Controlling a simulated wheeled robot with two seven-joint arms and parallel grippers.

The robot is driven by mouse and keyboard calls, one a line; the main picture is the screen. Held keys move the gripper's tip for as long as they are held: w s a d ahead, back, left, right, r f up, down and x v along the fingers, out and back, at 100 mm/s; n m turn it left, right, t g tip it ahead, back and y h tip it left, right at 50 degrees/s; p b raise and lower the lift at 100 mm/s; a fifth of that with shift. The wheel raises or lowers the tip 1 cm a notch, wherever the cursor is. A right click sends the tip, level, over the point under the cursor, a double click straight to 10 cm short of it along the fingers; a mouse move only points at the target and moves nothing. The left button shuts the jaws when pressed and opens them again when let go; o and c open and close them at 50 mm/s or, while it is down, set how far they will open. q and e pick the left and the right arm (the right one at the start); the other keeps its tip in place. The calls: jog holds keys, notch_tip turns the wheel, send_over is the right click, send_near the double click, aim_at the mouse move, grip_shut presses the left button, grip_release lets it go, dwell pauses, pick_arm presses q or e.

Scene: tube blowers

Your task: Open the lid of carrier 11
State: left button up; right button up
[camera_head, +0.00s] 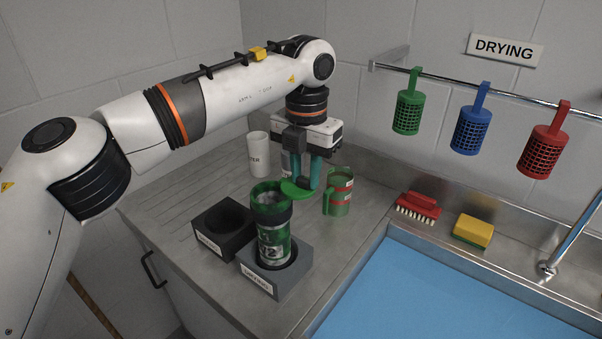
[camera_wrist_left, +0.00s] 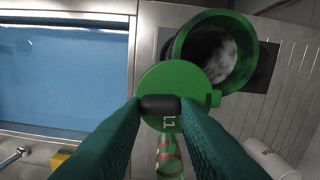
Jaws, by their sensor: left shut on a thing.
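The green carrier (camera_head: 272,238) stands upright in a grey block (camera_head: 292,283) on the metal counter. Its number is hard to read in the head view. Its mouth is uncovered, and in the wrist view I see into its grey inside (camera_wrist_left: 212,55). The round green lid (camera_head: 293,190) is swung out to the side of the mouth, at the rim. It carries a mark like 11 in the wrist view (camera_wrist_left: 168,80). My left gripper (camera_head: 302,180) has its teal fingers shut on the lid's dark knob (camera_wrist_left: 159,105). My right gripper is out of view.
An empty black block (camera_head: 209,240) stands left of the carrier. A white cup (camera_head: 258,155) and a green container with red bands (camera_head: 338,192) stand near my gripper. A red brush (camera_head: 418,205), a sponge (camera_head: 473,231) and the blue sink (camera_head: 420,290) lie to the right.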

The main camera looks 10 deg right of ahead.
pick_arm(q)
jog(key=n, duration=0.1)
jog(key=w+n, duration=0.1)
jog(key=n, duration=0.1)
jog(key=shift+w+d, duration=0.15)
jog(key=shift+d, duration=0.15)
jog(key=shift+w+d+n+p, duration=0.1)
jog(key=shift+w+n+p, duration=0.15)
jog(key=shift+n, duration=0.45)
jog(key=shift+w+n+p, duration=0.25)
jog(key=shift+n, duration=0.45)
jog(key=o, duration=1)
notch_tip(320, 180, up, 12)
jog(key=p, duration=0.1)
